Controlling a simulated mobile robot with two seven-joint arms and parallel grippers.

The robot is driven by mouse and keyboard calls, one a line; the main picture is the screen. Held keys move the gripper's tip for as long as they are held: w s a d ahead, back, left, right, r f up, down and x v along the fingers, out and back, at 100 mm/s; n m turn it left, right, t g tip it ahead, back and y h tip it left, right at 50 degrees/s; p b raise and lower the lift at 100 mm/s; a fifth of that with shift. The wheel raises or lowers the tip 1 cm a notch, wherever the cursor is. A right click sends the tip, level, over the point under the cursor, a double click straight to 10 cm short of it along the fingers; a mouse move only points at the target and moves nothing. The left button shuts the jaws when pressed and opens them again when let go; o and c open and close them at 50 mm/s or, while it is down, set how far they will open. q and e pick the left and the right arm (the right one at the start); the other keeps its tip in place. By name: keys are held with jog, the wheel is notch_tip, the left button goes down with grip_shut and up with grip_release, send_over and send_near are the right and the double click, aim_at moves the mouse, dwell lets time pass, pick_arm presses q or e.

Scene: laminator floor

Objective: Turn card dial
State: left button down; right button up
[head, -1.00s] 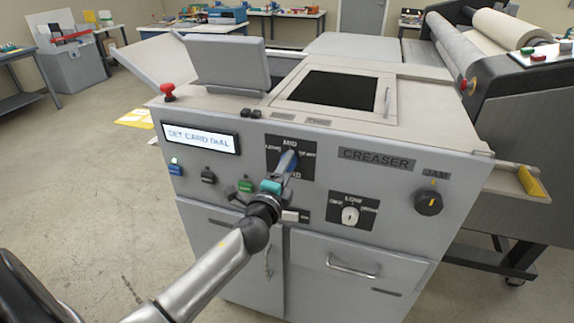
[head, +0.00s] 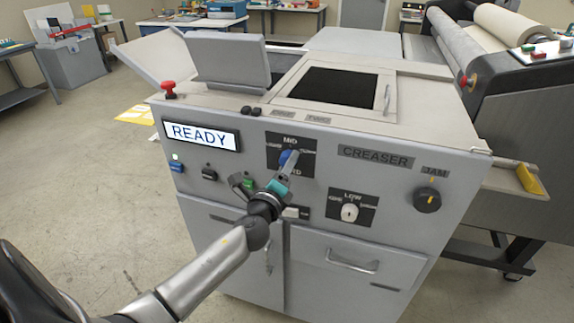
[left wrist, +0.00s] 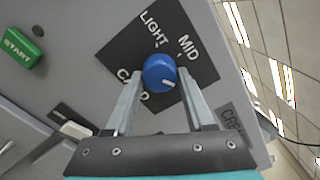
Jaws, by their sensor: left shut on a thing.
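The blue card dial (head: 286,157) is a round knob on a black plate lettered MID, on the front of the grey creaser (head: 235,260). In the left wrist view the knob (left wrist: 159,72) sits between my two fingers, with a white mark at its lower right; LIGHT, MID and CARD are lettered around it. My left gripper (head: 289,160) is shut on the dial, and its fingers hide part of the plate. The display (head: 201,135) reads READY. My right gripper is not in view.
A red knob (head: 169,90) stands on the creaser's top left corner. A LOW dial (head: 349,212) and a black JAM knob (head: 427,199) are to the right. The green START button (left wrist: 21,46) is close by.

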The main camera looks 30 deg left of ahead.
pick_arm(q)
jog(key=shift+c, duration=1.4)
grip_release()
jog(key=shift+s, duration=0.1)
jog(key=b+v, duration=0.1)
jog(key=v, duration=1.4)
jog(key=shift+b, duration=0.3)
jog(key=shift+d, duration=0.15)
